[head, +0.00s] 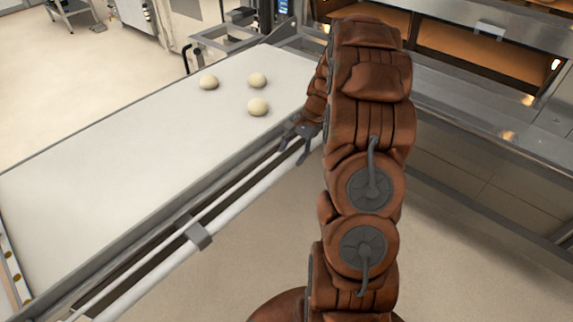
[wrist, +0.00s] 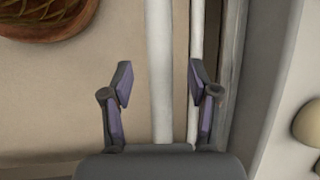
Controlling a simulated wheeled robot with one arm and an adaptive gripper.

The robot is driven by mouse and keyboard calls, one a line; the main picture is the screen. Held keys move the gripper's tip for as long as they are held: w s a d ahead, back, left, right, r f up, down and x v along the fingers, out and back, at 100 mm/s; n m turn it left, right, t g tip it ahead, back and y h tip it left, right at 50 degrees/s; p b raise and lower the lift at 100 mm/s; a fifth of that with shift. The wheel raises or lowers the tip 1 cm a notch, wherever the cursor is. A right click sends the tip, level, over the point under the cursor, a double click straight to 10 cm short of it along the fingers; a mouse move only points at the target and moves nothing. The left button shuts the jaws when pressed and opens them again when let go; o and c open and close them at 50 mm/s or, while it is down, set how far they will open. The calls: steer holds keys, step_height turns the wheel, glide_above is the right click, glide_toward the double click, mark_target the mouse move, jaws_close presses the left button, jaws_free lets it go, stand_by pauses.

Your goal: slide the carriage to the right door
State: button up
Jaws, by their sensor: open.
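The carriage (head: 120,165) is a long pale loading table with a metal frame, reaching from the lower left towards the ovens. A white bar (head: 165,268) runs along its near side, and also shows in the wrist view (wrist: 160,60). My gripper (head: 303,140) is at this side, near the oven end. In the wrist view my gripper (wrist: 159,85) is open, with its fingers on either side of the white bar; I cannot tell whether they touch it. A lit oven opening (head: 455,45) with a metal front is at the upper right, partly hidden by my arm.
Several dough balls (head: 258,107) lie on the carriage; one shows at the wrist view's right edge (wrist: 308,124). A grey bracket (head: 192,231) sits on the bar. A steel ledge (head: 480,120) runs below the oven. The floor (head: 470,270) at the lower right looks clear.

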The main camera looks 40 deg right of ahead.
mark_target(287, 164)
steer(key=x, duration=0.5)
steer(key=shift+r, duration=0.1)
steer(key=shift+c, duration=0.4)
jaws_close()
